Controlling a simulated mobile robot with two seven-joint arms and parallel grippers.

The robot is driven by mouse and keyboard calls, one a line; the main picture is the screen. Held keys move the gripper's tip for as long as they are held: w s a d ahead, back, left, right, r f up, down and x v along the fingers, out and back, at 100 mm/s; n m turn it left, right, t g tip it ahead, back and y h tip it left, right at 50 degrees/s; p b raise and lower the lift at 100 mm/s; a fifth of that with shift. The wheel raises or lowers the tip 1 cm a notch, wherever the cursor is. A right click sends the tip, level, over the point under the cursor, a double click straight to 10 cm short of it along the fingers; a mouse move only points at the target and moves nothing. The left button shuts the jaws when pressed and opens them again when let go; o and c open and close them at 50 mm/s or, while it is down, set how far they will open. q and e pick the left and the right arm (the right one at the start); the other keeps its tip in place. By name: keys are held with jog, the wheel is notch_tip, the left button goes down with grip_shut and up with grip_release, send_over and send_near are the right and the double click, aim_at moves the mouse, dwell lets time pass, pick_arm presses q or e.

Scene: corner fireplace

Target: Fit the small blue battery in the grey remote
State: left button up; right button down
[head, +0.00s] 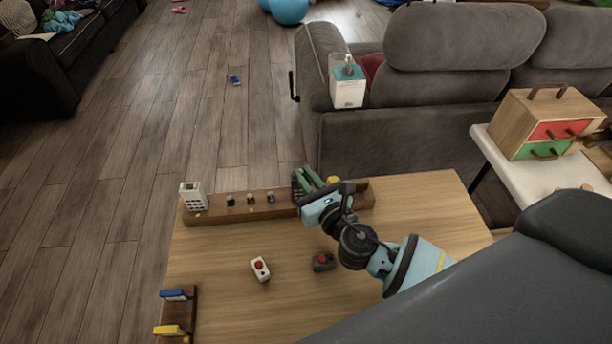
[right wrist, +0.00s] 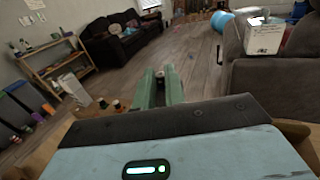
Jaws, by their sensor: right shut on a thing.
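The grey remote (head: 323,262), with a red button, lies on the wooden table below my right arm. My right gripper (head: 304,177) is over the rear rack; its green fingers also show in the right wrist view (right wrist: 161,84). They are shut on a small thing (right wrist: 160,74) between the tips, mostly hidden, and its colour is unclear. Small dark-topped batteries (head: 250,198) stand in the rack left of the gripper. I cannot make out a blue one. My left gripper is not in view.
A white remote (head: 260,268) with a red button lies left of the grey one. The rear rack (head: 215,212) holds a white box-like item (head: 193,195). A left rack (head: 191,318) holds a blue piece (head: 173,294) and a yellow piece (head: 168,330). The table's front middle is clear.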

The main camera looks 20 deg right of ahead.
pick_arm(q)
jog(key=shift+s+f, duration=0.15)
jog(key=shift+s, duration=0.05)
pick_arm(e)
jog(key=shift+f, duration=0.1)
jog(key=c, duration=1.4)
grip_release()
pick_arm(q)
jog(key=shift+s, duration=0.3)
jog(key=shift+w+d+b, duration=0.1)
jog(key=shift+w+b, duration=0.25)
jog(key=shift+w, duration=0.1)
pick_arm(e)
jog(key=s, duration=0.5)
jog(key=s+d, duration=0.1)
jog(key=s, duration=0.1)
jog(key=shift+s, duration=0.4)
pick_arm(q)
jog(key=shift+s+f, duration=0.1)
